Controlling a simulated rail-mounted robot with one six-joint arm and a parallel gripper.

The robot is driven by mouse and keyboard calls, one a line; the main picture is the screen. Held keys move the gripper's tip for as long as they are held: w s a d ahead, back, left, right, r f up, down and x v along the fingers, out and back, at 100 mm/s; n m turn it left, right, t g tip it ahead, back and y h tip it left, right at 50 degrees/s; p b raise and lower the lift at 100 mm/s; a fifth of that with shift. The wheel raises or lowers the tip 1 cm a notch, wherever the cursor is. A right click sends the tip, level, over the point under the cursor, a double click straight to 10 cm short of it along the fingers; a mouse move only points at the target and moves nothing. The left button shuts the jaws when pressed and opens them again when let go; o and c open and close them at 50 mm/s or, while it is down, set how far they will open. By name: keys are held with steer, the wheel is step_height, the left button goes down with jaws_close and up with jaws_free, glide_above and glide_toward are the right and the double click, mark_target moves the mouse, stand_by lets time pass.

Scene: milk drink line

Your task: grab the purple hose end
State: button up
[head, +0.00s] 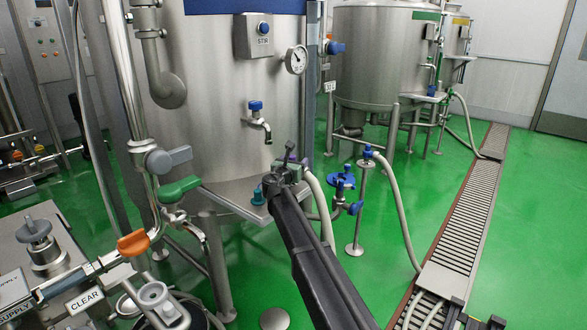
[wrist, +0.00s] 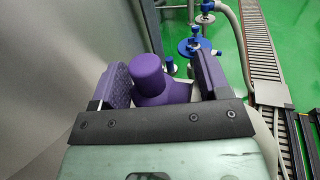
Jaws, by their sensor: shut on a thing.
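The purple hose end (wrist: 150,78) sits between the two purple-padded fingers of my gripper (wrist: 163,82) in the wrist view. Its rounded top stands up and its wider lower part reaches toward the pads. My gripper is shut on it; the exact contact is partly hidden by the dark bracket. In the head view my gripper (head: 287,174) is at the tray by the large tank, and a small bit of purple (head: 291,147) shows at its tip. A pale hose (head: 321,200) curves down just right of the gripper.
A blue valve stand (head: 342,185) is to the right. Green floor is open beyond, toward the drain grate (head: 470,200).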

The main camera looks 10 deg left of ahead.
step_height(320, 180, up, 20)
steer(key=p, duration=2)
